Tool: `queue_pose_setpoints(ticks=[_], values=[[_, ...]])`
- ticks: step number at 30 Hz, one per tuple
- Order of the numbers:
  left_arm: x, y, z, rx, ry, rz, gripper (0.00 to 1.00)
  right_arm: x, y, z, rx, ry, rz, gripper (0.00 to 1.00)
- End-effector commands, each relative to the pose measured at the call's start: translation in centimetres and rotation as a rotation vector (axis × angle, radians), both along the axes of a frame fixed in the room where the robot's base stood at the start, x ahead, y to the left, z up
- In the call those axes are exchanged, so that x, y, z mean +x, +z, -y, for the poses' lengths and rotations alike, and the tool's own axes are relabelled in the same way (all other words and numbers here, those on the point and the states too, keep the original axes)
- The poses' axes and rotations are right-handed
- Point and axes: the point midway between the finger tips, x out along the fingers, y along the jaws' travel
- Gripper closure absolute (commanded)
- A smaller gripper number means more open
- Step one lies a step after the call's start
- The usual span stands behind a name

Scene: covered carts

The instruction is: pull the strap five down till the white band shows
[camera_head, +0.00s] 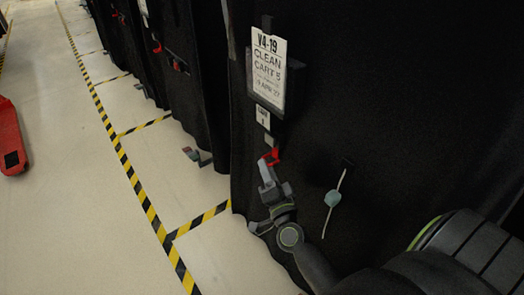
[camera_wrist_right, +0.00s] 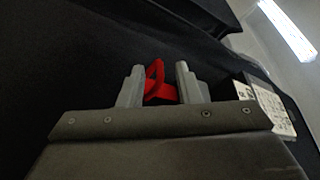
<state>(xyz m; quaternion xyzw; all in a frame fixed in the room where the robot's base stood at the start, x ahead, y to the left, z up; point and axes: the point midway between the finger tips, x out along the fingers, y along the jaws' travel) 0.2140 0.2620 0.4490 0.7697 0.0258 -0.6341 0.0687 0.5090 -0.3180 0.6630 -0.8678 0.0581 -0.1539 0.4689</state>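A red strap (camera_head: 270,156) hangs on the black cart cover (camera_head: 400,110), below the white tag. It also shows in the right wrist view as a red loop (camera_wrist_right: 156,82). My right gripper (camera_head: 266,168) is at the strap, pointing up the cover. I see no white band on the strap. My left gripper is not in view.
A sign reading V4-19 CLEAN CART (camera_head: 268,70) and a small tag (camera_head: 263,117) hang above the strap. A pale cord with a teal piece (camera_head: 333,198) hangs to the right. More covered carts (camera_head: 170,50) stand behind. Yellow-black tape (camera_head: 125,160) marks the open floor at left.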

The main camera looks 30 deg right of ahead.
Motion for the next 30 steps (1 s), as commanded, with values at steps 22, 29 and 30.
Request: queue_pose_setpoints(ticks=[22, 29, 30], values=[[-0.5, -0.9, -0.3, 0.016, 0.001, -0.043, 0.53, 4.7, 1.0, 1.2, -0.001, 0.0, 0.0, 0.72], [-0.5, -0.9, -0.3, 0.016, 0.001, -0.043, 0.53, 4.7, 1.0, 1.2, -0.001, 0.0, 0.0, 1.0], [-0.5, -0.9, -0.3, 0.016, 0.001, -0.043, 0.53, 4.7, 1.0, 1.2, -0.001, 0.0, 0.0, 1.0]])
